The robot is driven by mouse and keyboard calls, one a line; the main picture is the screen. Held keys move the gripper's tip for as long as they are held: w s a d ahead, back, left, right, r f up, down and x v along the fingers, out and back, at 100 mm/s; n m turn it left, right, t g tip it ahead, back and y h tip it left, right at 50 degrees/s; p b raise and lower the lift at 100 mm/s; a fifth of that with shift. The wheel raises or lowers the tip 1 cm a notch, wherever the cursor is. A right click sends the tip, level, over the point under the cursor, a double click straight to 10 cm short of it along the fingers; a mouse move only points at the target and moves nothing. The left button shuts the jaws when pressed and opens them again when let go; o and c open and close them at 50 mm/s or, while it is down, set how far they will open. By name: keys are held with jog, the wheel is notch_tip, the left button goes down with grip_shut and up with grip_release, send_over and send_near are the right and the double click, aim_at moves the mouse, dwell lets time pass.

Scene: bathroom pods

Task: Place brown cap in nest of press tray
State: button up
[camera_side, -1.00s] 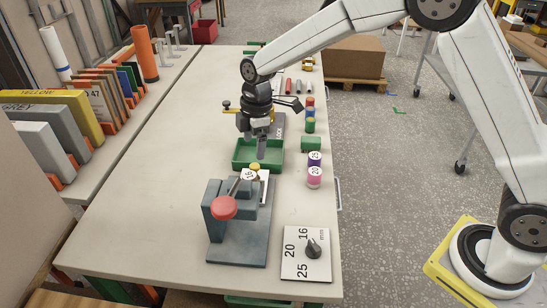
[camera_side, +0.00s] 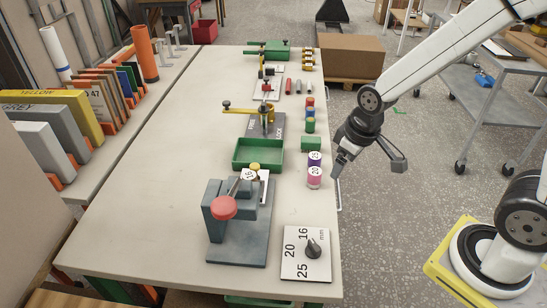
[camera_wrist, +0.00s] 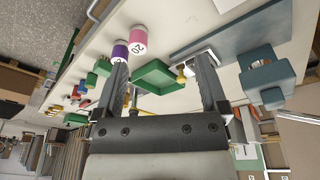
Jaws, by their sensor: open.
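My gripper (camera_side: 340,168) is at the table's right edge, beside the pink and purple jars. In the wrist view its two fingers (camera_wrist: 163,68) are wide apart with nothing gripped between them. The grey-blue press (camera_side: 238,222) with a red knob (camera_side: 223,207) stands at the table's front. A white disc marked 16 (camera_side: 248,174) and a small yellow piece (camera_side: 254,166) sit at its back; the press also shows in the wrist view (camera_wrist: 266,76). I cannot pick out a brown cap or the nest clearly.
A green tray (camera_side: 235,163) lies behind the press. A pink jar (camera_side: 314,178) and purple jar (camera_side: 314,159) stand near the right edge, with coloured caps (camera_side: 310,115) behind. A dial plate (camera_side: 290,264) lies front right. The table's left half is clear.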

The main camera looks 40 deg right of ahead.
jog(key=s, duration=0.1)
jog(key=s+m, duration=0.1)
jog(key=s+d+m, duration=0.1)
jog(key=shift+s+f, duration=0.35)
jog(key=shift+s, duration=0.05)
